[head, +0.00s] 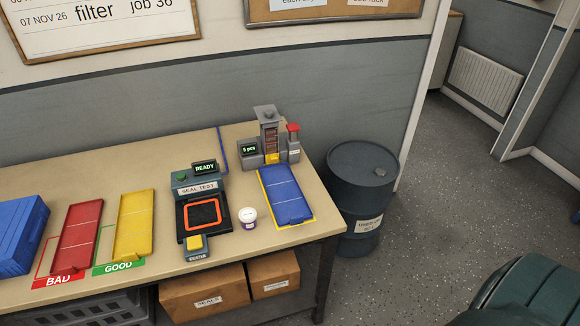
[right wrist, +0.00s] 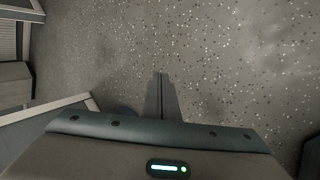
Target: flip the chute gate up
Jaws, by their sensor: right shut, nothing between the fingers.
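A grey dispenser tower (head: 268,135) stands at the back right of the bench, with a column of reddish-brown pieces in its front. A small yellow part (head: 272,158) sits at its foot, above a blue tray; it may be the chute gate, but it is too small to tell its position. A red-topped post (head: 293,130) stands at the tower's right side. My right gripper (right wrist: 161,95) is shut and empty in the right wrist view, over bare speckled floor and away from the bench. My left gripper is in neither view.
The blue tray (head: 286,194) lies before the tower. The seal test unit (head: 203,210), reading READY, and a small white tub (head: 247,217) stand left of it. Yellow (head: 134,223) and red (head: 78,236) trays lie farther left. A dark drum (head: 361,180) stands beside the bench's right end.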

